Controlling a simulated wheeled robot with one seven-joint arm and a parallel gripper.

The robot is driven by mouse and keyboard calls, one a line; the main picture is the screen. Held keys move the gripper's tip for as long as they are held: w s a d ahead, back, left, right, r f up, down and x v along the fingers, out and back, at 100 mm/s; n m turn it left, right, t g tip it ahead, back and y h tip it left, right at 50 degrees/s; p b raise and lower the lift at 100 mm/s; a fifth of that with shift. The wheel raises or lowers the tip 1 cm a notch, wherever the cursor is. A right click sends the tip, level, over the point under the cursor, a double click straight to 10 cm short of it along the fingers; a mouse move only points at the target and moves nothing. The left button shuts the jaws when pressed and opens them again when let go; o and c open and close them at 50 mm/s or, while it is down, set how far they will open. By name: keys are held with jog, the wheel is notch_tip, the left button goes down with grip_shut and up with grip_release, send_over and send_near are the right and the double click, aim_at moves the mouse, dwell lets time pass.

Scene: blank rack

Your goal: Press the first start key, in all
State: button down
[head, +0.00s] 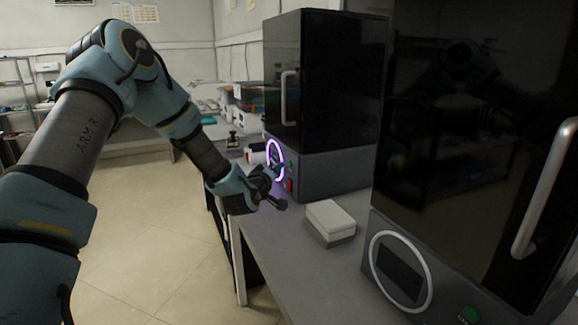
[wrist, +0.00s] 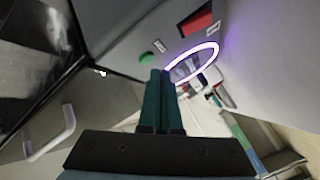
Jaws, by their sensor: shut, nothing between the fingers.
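The far machine (head: 330,170) has a black door and a grey front panel with a glowing purple ring (head: 275,160). In the wrist view, that panel shows a round green key (wrist: 150,59), a red part (wrist: 197,20) and the purple ring (wrist: 192,62). My gripper (head: 287,165) is shut and empty in front of this panel. In the wrist view its teal fingertips (wrist: 160,72) appear just below the green key; whether they touch the panel I cannot tell. The near machine (head: 470,140) has a green key (head: 470,314) low on its panel, beside an unlit white ring (head: 400,271).
A white-topped box (head: 331,218) sits on the grey bench (head: 285,250) between the machines. Door handles (head: 288,98) stick out from both machines. Small items stand on the bench beyond the far machine. The floor (head: 150,240) left of the bench is clear.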

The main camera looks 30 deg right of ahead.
jog(key=shift+w+a+b, duration=0.15)
jog(key=shift+a, duration=1.1)
jog(key=shift+w+a+b, duration=0.15)
jog(key=shift+a, duration=1.1)
jog(key=s+a+m+g+y+p, duration=0.3)
jog(key=a+y, duration=0.7)
jog(key=a, duration=1.8)
jog(key=s+a+r+n+g+y, duration=0.2)
jog(key=s+a+g, duration=0.4)
jog(key=s+a, duration=0.8)
jog(key=shift+s+a+r+y+p, duration=0.25)
jog(key=shift+s+r+y+p, duration=0.15)
jog(key=shift+s+r+y, duration=0.35)
